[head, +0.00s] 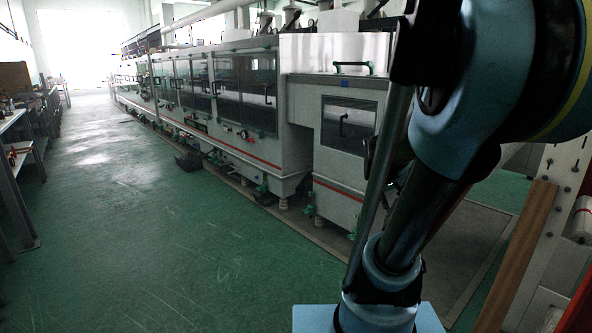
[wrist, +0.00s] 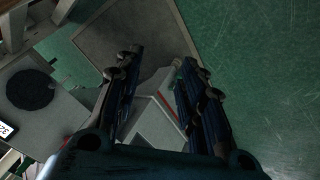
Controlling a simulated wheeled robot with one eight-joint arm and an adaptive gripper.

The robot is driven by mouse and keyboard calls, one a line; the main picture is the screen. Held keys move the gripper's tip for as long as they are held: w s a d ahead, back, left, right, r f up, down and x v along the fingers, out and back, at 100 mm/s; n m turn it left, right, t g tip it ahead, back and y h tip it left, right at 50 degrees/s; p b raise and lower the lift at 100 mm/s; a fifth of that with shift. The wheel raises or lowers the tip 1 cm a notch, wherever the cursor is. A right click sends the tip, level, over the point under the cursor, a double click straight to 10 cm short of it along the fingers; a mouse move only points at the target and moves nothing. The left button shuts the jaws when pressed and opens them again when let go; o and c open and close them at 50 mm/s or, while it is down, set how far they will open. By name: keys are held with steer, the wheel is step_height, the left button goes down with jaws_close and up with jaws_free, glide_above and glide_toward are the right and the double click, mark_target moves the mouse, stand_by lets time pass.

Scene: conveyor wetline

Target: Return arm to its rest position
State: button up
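My arm fills the right side of the head view, raised and bent in front of the machine line. My gripper (wrist: 157,85) shows in the wrist view with its two dark fingers spread apart. Nothing is between the fingers; the floor and a grey-white machine part show beyond the gap. The gripper's fingers cannot be made out in the head view.
A long grey machine line (head: 232,95) with windows and a red stripe runs into the distance. Shelves (head: 22,150) stand along the left. A wooden plank (head: 520,255) and rack stand close at the right. The green floor (head: 150,230) between is clear.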

steer(key=s+a+f+g+y, duration=0.1)
steer(key=s+a+f+y, duration=0.1)
steer(key=s+a, duration=0.4)
steer(key=s+a+f+g+y, duration=0.1)
steer(key=s+a+f+y, duration=0.1)
steer(key=s+a+f, duration=0.2)
steer(key=s+a, duration=0.3)
steer(key=s, duration=0.1)
steer(key=shift+s+n+g+y, duration=0.25)
steer(key=shift+n+g+y, duration=0.05)
steer(key=shift+y, duration=0.1)
steer(key=shift+f, duration=0.1)
steer(key=shift+w+f, duration=0.2)
steer(key=shift+w, duration=0.3)
